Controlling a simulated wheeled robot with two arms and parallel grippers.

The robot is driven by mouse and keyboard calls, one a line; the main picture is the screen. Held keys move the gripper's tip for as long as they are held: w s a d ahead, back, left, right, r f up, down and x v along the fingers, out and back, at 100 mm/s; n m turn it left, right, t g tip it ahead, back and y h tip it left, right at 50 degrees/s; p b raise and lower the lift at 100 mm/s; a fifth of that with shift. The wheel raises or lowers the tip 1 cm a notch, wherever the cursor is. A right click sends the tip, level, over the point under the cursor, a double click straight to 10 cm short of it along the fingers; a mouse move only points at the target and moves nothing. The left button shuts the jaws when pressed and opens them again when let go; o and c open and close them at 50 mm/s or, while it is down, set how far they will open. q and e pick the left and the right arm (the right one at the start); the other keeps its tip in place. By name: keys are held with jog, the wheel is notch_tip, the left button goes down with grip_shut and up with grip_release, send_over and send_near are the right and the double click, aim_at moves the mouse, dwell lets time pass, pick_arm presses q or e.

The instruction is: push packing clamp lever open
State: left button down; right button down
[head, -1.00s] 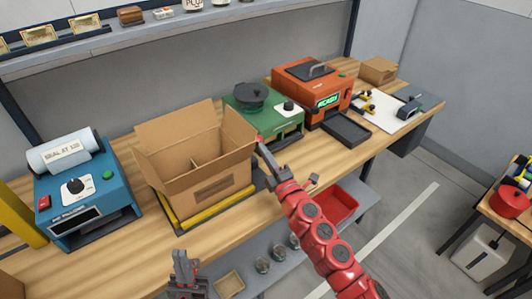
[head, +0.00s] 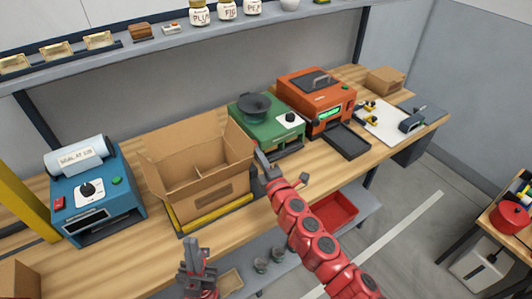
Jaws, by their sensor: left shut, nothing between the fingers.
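An open cardboard box (head: 195,185) stands on the bench in a packing fixture with a yellow front bar (head: 215,217). A dark piece (head: 258,187) shows at the fixture's right side, beside the box; I cannot tell whether it is the clamp lever. My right gripper (head: 262,162) is at the box's right wall, in front of the green machine. Its fingers are too small and overlapped to judge. My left gripper (head: 194,248) points up in front of the bench edge, below the yellow bar, shut and empty.
A blue sealing machine (head: 92,190) stands left of the box. A green machine (head: 268,125) and an orange machine (head: 312,98) stand to the right. A dark tray (head: 345,141) lies before the orange one. A red bin (head: 335,210) sits on the lower shelf.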

jog(key=shift+w+a+r, duration=0.35)
jog(key=shift+w+a, duration=0.15)
jog(key=shift+w, duration=0.15)
jog(key=shift+w+a+r, duration=0.35)
jog(key=shift+w+a, duration=0.15)
jog(key=shift+w, duration=0.1)
jog(key=b+v, duration=0.3)
jog(key=v, duration=1.4)
jog(key=shift+s, duration=0.15)
jog(key=shift+d+r, duration=0.1)
jog(key=shift+d, duration=0.05)
